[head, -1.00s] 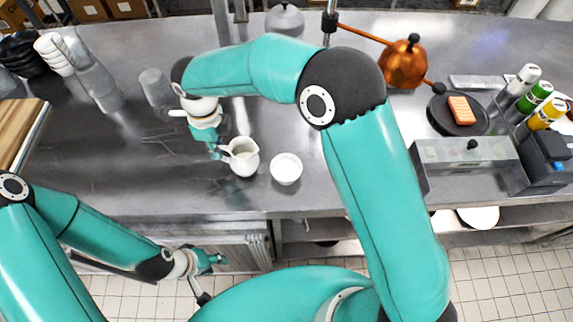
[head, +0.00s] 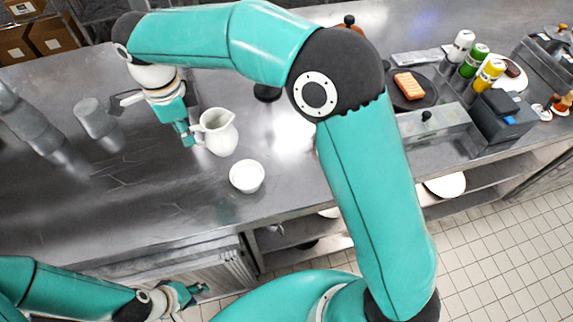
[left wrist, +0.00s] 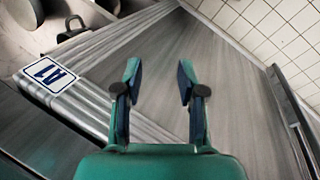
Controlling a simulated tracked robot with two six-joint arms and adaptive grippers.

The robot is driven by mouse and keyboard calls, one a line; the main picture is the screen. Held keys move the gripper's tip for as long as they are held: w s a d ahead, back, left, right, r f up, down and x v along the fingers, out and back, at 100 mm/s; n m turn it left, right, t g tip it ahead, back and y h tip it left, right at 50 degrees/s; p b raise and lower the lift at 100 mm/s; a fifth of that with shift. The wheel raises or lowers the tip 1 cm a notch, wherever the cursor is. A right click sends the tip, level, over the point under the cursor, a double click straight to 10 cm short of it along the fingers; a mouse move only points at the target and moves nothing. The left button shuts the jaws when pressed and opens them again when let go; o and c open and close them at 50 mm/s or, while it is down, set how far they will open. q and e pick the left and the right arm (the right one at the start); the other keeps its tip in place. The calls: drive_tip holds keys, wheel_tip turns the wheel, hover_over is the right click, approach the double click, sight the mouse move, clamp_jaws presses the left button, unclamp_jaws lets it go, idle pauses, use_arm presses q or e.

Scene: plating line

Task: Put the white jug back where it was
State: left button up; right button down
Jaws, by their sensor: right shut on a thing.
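The white jug (head: 220,134) is in the head view, over the steel counter and behind a small white bowl (head: 247,176). It looks roughly upright, with its handle to the left. My right gripper (head: 190,137) is shut on the jug's handle side; the fingers partly hide the handle. I cannot tell whether the jug's base touches the counter. My left gripper (head: 195,292) is low in front of the counter, away from the jug. In the left wrist view its two fingers (left wrist: 160,85) are apart with nothing between them.
A clear glass (head: 97,120) stands left of my right gripper. A dark plate with a salmon piece (head: 409,86), several bottles (head: 472,60) and a steel container (head: 432,128) are at the right. The counter (head: 150,190) is bare at front left.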

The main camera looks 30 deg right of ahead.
sight(213, 111)
drive_tip(key=shift+n, duration=0.8)
drive_tip(key=d+r+b, duration=0.1)
drive_tip(key=d, duration=0.1)
drive_tip(key=s+d+r, duration=0.1)
drive_tip(key=d+r, duration=0.1)
drive_tip(key=s+d+r+b, duration=0.1)
drive_tip(key=d, duration=0.1)
drive_tip(key=shift+r+b, duration=0.35)
drive_tip(key=shift+r, duration=0.05)
drive_tip(key=s+d+r+n+b, duration=0.2)
drive_tip(key=s+d+r+b, duration=0.1)
drive_tip(key=s+d+r, duration=0.35)
use_arm(q)
wheel_tip(213, 111, down, 10)
drive_tip(key=b, duration=0.2)
drive_tip(key=shift+b, duration=0.4)
use_arm(e)
drive_tip(key=shift+n, duration=0.3)
drive_tip(key=shift+w+d+f, duration=0.1)
drive_tip(key=shift+d+f, duration=0.1)
drive_tip(key=shift+f, duration=3.15)
drive_tip(key=shift+w+d+f, duration=0.1)
drive_tip(key=shift+d+f, duration=0.15)
drive_tip(key=shift+f, duration=3.1)
drive_tip(key=shift+d+f, duration=0.2)
drive_tip(key=shift+f, duration=3.15)
drive_tip(key=c, duration=1.2)
unclamp_jaws()
drive_tip(key=shift+f, duration=0.1)
